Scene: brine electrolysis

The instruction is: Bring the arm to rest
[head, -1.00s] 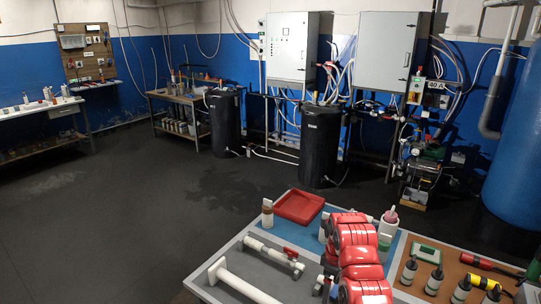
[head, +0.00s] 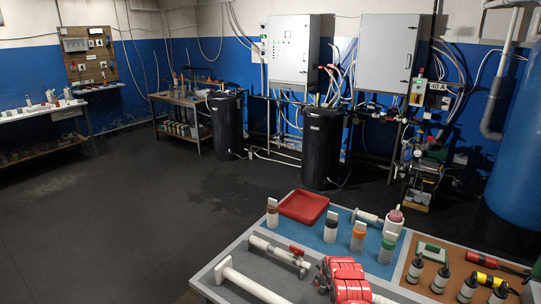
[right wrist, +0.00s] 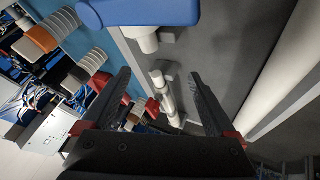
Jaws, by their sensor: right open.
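My right arm comes up from the bottom edge of the head view as red, rounded segments. Its gripper (head: 322,279) is low over the grey part of the bench, partly cut off and small. In the right wrist view my right gripper (right wrist: 161,76) shows its two dark fingers spread apart with nothing held between them. A white pipe piece with a red-handled valve (head: 280,254) lies on the grey mat beyond the gripper; in the wrist view a white fitting (right wrist: 165,95) appears between the fingers, apart from them. My left gripper is not in view.
Black tanks (head: 322,148) stand behind. The floor at left is clear.

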